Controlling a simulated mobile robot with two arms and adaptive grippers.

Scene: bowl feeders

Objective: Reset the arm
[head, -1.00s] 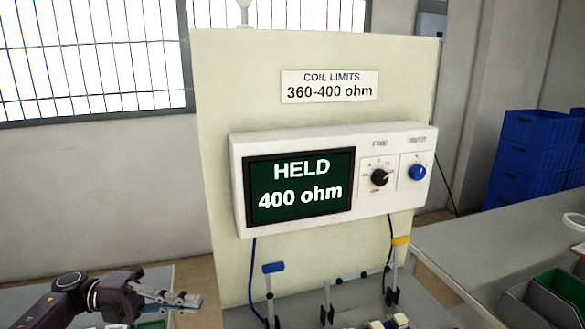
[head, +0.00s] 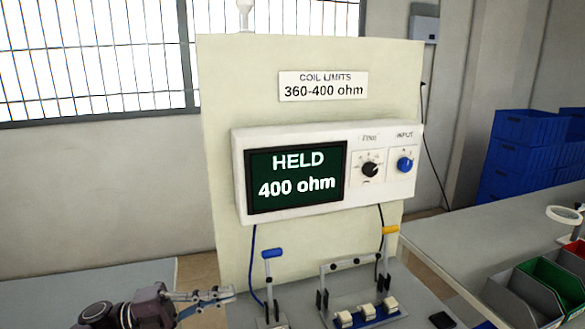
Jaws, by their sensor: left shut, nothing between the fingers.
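My left gripper (head: 212,297) reaches in from the lower left corner of the head view. Its fingers are shut with nothing between them, pointing right. It is left of the blue-handled lever clamp (head: 272,255), and I cannot tell the depth gap between them. The rest of my left arm runs out of the bottom edge. My right gripper is not in view.
A meter box (head: 325,170) on an upright panel (head: 215,90) reads "HELD 400 ohm". A sign (head: 322,86) gives coil limits 360-400 ohm. A yellow-handled clamp (head: 390,231) stands behind several white blocks (head: 367,311).

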